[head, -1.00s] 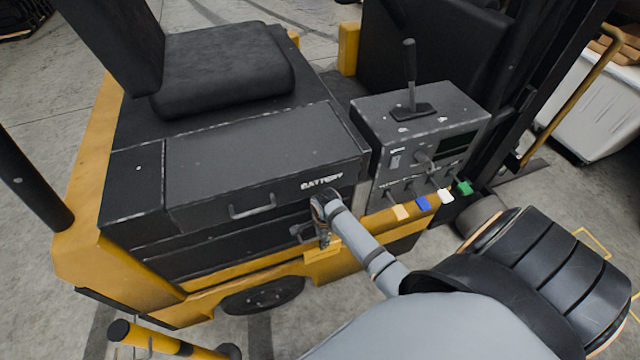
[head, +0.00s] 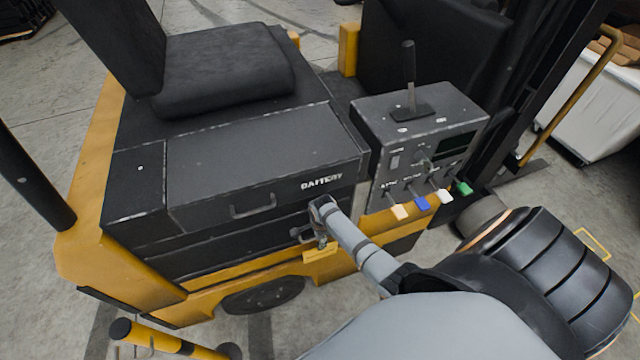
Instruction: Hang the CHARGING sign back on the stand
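No CHARGING sign can be made out in the head view. A yellow-and-black banded post (head: 158,338) is cut off by the bottom edge at the lower left; I cannot tell whether it is the sign's stand. My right arm reaches in from the lower right. Its gripper (head: 318,241) is small and dark in front of the truck's side, below the BATTERY label. I cannot tell whether its fingers are open or shut, or whether it touches the truck. My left gripper is not in view.
A yellow-and-black truck fills the middle, with a closed battery cover (head: 265,170), a seat (head: 222,68) and a control box (head: 420,140) with a lever and coloured tabs. A white bin (head: 590,105) stands at the right. Grey floor is open at the far left.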

